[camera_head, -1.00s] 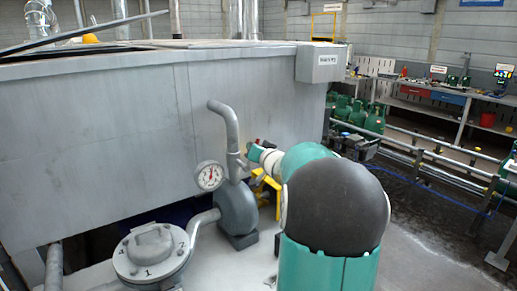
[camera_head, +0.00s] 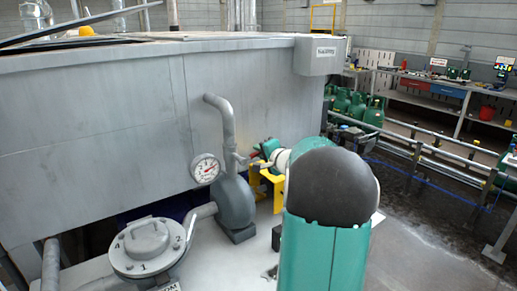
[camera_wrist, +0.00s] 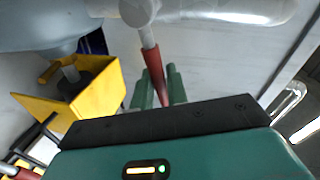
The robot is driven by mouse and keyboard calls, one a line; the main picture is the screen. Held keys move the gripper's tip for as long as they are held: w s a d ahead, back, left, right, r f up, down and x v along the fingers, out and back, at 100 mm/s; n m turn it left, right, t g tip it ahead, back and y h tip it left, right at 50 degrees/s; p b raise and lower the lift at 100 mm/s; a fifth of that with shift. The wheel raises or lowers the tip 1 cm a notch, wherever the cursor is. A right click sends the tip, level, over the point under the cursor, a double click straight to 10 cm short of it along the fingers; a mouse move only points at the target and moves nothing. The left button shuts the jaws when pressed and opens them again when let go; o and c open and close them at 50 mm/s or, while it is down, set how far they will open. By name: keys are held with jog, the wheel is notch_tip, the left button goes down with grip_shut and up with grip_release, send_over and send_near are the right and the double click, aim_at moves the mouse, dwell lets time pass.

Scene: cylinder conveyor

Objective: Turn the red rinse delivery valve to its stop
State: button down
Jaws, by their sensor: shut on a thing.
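The red valve handle (camera_wrist: 153,62) is a straight lever on a pale grey valve body (camera_wrist: 139,10) in the wrist view. In the head view, only a small bit of red (camera_head: 253,156) shows beside the upright grey pipe (camera_head: 228,128), and my arm hides most of the grip. The valve's stop cannot be made out.
A yellow box-like guard (camera_wrist: 100,92) with a yellow-handled fitting stands just left of my gripper. A pressure gauge (camera_head: 206,169), grey pump (camera_head: 235,203) and numbered round lid (camera_head: 146,252) are left of my arm. The large grey tank (camera_head: 110,130) stands behind.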

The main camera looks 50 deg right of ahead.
jog(key=shift+d+f+m, duration=0.15)
jog(key=shift+f+m, duration=0.75)
jog(key=shift+m, duration=0.2)
jog(key=shift+f, duration=0.1)
jog(key=c, duration=1.5)
grip_release()
jog(key=shift+y, duration=0.4)
jog(key=shift+s, duration=0.15)
jog(key=v, duration=1.3)
jog(key=shift+s, duration=0.3)
